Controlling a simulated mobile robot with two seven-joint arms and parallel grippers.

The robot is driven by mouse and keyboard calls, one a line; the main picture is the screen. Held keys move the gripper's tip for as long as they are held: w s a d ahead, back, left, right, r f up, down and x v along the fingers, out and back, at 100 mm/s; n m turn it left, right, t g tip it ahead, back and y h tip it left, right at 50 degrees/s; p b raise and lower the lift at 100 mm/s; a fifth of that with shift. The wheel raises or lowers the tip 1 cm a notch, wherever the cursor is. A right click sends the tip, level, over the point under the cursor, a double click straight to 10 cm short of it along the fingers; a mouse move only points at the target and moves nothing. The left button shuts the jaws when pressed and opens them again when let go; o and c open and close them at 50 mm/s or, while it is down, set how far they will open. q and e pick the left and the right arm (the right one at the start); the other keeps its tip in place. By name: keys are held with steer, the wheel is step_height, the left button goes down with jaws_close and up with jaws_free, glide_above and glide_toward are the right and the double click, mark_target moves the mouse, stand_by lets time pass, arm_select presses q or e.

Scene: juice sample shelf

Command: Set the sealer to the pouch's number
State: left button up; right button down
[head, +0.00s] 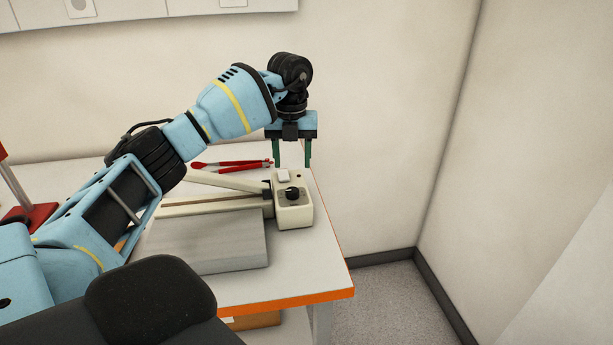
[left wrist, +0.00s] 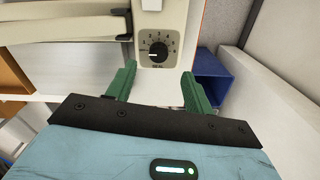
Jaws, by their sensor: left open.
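The sealer is a cream device with a long arm; its end box (head: 304,214) sits near the table's right end. A black round knob (head: 292,193) is on the box, and in the left wrist view the knob (left wrist: 158,50) sits inside a grey dial plate with small numbers around it. I cannot surely read which number it points to. My left gripper (head: 291,165), with green fingers, is open and empty above and behind the box. In the left wrist view the open fingers (left wrist: 158,72) lie either side below the knob, apart from it. No pouch is recognisable.
A grey block (head: 205,243) lies in front of the sealer's arm. Red-handled tongs (head: 228,164) lie behind it. The white table (head: 310,270) has an orange front edge. A blue bin (left wrist: 212,75) shows in the left wrist view. Walls close in on the right.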

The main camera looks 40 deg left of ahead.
mark_target(293, 189)
arm_select(q)
steer(key=shift+w, duration=0.1)
steer(key=shift+s+f, duration=0.15)
steer(key=shift+s, duration=0.1)
steer(key=shift+s+f, duration=0.15)
steer(key=shift+f, duration=0.15)
step_height(293, 189, down, 7)
steer(key=shift+r, duration=0.1)
arm_select(e)
steer(key=shift+s+f, duration=0.25)
steer(key=shift+s, duration=0.5)
arm_select(q)
steer(key=c, duration=1)
